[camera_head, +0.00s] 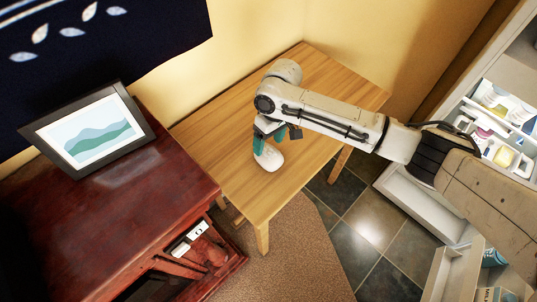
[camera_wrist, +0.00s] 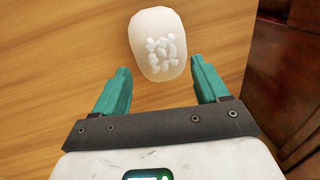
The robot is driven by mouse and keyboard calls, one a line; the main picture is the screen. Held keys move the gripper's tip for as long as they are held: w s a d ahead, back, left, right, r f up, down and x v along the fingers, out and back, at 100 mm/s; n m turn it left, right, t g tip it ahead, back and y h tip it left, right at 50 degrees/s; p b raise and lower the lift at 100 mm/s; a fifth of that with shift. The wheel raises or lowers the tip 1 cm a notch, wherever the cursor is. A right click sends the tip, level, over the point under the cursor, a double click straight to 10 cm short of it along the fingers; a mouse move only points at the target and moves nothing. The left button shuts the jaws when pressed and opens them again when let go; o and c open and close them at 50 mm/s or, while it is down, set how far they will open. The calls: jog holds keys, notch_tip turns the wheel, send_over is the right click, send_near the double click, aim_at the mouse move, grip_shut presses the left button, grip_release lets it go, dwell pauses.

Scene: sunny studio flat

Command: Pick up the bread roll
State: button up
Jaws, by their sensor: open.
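The bread roll (camera_head: 269,158) is a pale, whitish rounded piece on the wooden table. In the wrist view the roll (camera_wrist: 158,44) has a cluster of small white bumps on top. It lies just beyond the fingertips, roughly centred between them. My gripper (camera_head: 263,140) has teal fingers and points down over the table, close to the roll. The head view does not show clearly whether a finger touches the roll.
The wooden table (camera_head: 225,160) is otherwise bare. A dark red cabinet (camera_head: 120,210) with a framed picture (camera_head: 88,130) stands to the left, and its side (camera_wrist: 290,70) shows at the wrist view's right. Open shelves (camera_head: 500,110) with items are at the right. A yellow wall is behind.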

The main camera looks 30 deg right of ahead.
aim_at(267, 148)
jog(key=shift+s+a+f+p, duration=0.1)
jog(key=shift+a+f+p, duration=0.15)
jog(key=shift+f, duration=0.85)
jog(key=shift+s+a+f+p, duration=0.1)
jog(key=shift+a+f, duration=0.15)
jog(key=shift+f, duration=0.85)
jog(key=shift+w, duration=0.1)
jog(key=c, duration=0.7)
